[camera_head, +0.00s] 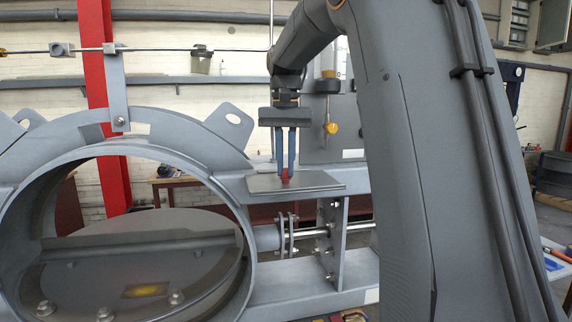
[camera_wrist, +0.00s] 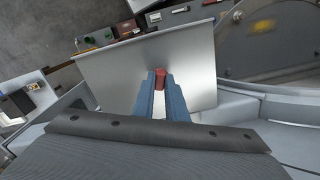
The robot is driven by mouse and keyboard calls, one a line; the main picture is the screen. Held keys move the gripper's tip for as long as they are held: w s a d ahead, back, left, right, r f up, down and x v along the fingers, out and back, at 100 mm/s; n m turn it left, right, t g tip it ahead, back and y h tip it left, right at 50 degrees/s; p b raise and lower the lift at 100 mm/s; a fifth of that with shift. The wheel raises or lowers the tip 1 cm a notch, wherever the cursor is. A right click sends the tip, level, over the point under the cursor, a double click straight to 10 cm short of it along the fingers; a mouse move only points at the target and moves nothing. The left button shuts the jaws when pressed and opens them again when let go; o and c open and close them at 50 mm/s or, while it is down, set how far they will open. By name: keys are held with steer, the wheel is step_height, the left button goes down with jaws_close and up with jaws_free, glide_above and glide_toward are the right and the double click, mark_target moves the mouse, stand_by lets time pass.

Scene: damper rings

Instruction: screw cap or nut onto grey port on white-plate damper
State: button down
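My gripper (camera_head: 286,176) points straight down above a flat metal shelf (camera_head: 325,181). Its two blue fingers are close together, with a small red piece (camera_wrist: 160,76) between the tips. It looks like a cap or nut; its shape is partly hidden by the fingers. In the wrist view my gripper (camera_wrist: 161,85) is over the same shelf (camera_wrist: 115,70). I cannot tell whether the red piece touches the shelf. A large grey round damper (camera_head: 235,130) stands left of the shelf, its disc tilted inside. I cannot make out the grey port or a white plate.
A grey upright panel with a yellow knob (camera_head: 331,128) stands behind the shelf. A shaft (camera_head: 355,227) and bracket (camera_head: 331,245) lie below it. A lifting lug (camera_head: 233,119) sticks up on the damper ring. A red column (camera_head: 112,180) stands behind the ring.

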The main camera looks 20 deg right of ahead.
steer(key=shift+r, duration=2.95)
steer(key=shift+d, duration=0.1)
